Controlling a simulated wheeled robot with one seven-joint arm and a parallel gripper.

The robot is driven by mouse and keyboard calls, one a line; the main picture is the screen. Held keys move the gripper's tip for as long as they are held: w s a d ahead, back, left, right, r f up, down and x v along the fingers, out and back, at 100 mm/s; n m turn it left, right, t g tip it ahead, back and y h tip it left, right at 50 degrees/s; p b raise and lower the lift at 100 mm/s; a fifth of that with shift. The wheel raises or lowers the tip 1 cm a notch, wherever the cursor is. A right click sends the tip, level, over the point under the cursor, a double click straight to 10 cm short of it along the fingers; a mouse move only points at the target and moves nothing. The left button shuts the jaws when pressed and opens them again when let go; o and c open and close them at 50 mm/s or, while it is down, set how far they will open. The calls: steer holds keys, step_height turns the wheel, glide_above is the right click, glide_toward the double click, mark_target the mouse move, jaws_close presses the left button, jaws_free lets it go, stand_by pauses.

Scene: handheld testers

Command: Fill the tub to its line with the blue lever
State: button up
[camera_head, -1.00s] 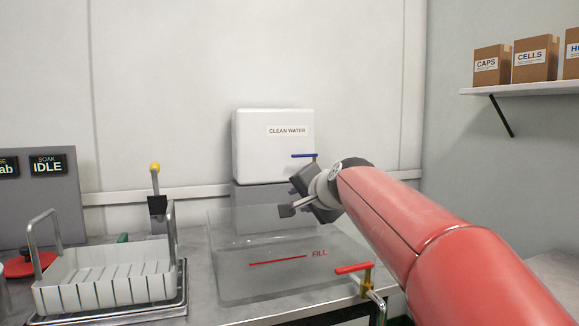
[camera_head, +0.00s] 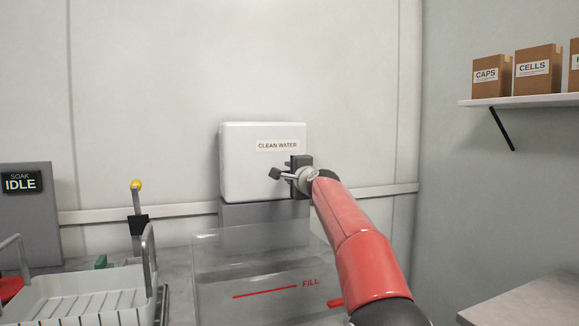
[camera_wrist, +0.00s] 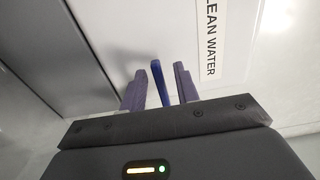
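The white clean water tank (camera_head: 240,165) stands on a grey block at the back. The blue lever (camera_wrist: 159,82) shows in the wrist view between the two fingers of my gripper (camera_wrist: 158,86), with a gap on each side. The gripper is open around the lever and does not clamp it. In the head view my gripper (camera_head: 290,174) is in front of the tank's right side and mostly hides the lever. The clear tub (camera_head: 215,255) stands below, with a red fill line (camera_head: 265,290) on its front. I see no clear water surface in it.
A white slotted basket (camera_head: 75,300) with raised handles is left of the tub. A yellow-knobbed lever (camera_head: 136,187) stands behind it. A shelf (camera_head: 530,99) with boxes is at upper right.

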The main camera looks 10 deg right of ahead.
steer(key=shift+w, duration=0.4)
steer(key=shift+c, duration=0.3)
steer(key=shift+a, duration=0.1)
jaws_close()
